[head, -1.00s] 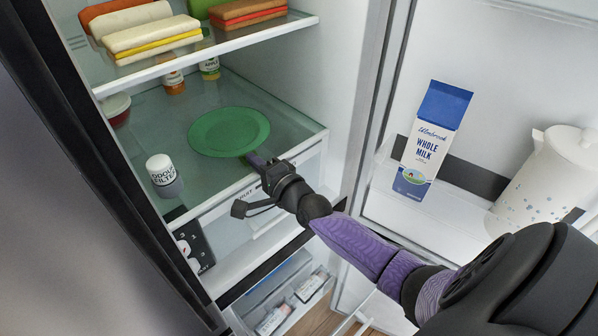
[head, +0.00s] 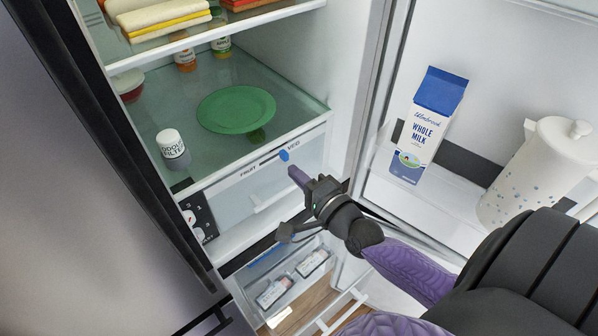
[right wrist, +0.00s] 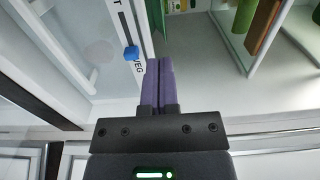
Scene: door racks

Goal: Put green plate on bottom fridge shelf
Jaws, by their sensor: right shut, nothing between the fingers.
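The green plate (head: 236,109) lies flat on the glass bottom fridge shelf (head: 300,110), above the fruit and veg drawer, in the head view. My right gripper (head: 294,172) is shut and empty. It is in front of the drawer, below and to the right of the plate, apart from it. In the right wrist view its purple fingers (right wrist: 160,82) are pressed together, with the drawer's blue slider knob (right wrist: 131,53) beside them. My left gripper is not in view.
An odour filter jar (head: 173,149) stands at the shelf's front left. The open door at right holds a milk carton (head: 430,125) and a white pitcher (head: 540,170). A lower drawer (head: 290,285) is pulled out.

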